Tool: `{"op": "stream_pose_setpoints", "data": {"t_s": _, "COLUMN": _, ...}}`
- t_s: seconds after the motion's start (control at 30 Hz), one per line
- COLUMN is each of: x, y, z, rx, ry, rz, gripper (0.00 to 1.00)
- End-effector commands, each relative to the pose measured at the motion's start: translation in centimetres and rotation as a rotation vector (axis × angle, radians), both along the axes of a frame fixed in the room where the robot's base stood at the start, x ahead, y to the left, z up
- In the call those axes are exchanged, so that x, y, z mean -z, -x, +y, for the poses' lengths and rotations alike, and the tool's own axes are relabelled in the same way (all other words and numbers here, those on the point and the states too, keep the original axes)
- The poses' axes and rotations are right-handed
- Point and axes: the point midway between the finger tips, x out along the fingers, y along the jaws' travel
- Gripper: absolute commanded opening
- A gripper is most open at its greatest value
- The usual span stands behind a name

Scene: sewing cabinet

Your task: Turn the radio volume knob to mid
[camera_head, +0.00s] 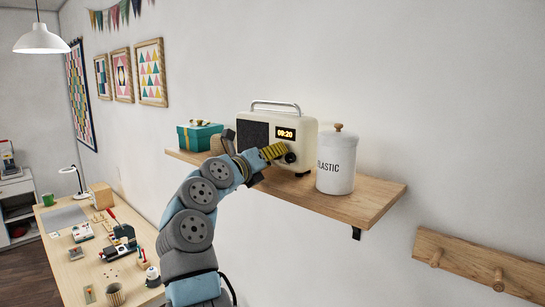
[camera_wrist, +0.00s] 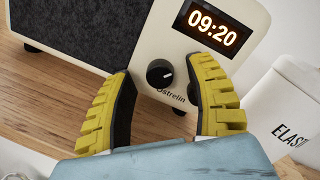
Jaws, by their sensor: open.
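The cream radio (camera_head: 250,118) stands on a wooden wall shelf, with a dark speaker panel and a lit display (camera_head: 286,133) reading 09:20. Its black volume knob (camera_wrist: 159,73) sits below the display in the wrist view, with a light pointer mark near its face. My gripper (camera_wrist: 160,92) is open, with a yellow-backed, dark-padded finger on each side of the knob in the picture. I cannot tell how deep the fingertips reach; no contact with the knob shows. In the head view my gripper (camera_head: 282,152) is in front of the radio's lower right, partly covering it.
A white lidded canister (camera_head: 336,170) marked ELASTIC stands close on the right of the radio. A teal box (camera_head: 195,136) is on its left. The shelf (camera_head: 365,202) is bare at its right end. A cluttered worktable (camera_head: 68,270) is lower left.

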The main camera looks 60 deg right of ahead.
Motion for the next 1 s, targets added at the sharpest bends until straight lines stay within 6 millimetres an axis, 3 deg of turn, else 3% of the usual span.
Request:
{"op": "stream_pose_setpoints", "data": {"t_s": 0.27, "x": 0.0, "y": -0.4, "z": 2.6, "rx": -0.003, "ry": 0.001, "rz": -0.003, "gripper": 0.55}}
{"op": "stream_pose_setpoints", "data": {"t_s": 0.7, "x": 0.1, "y": -1.2, "z": 9.8, "rx": -0.002, "ry": 0.0, "rz": -0.003, "gripper": 0.55}}
{"op": "stream_pose_setpoints", "data": {"t_s": 1.0, "x": 0.2, "y": -1.4, "z": 11.8, "rx": -0.001, "ry": 0.001, "rz": 0.0, "gripper": 0.55}}
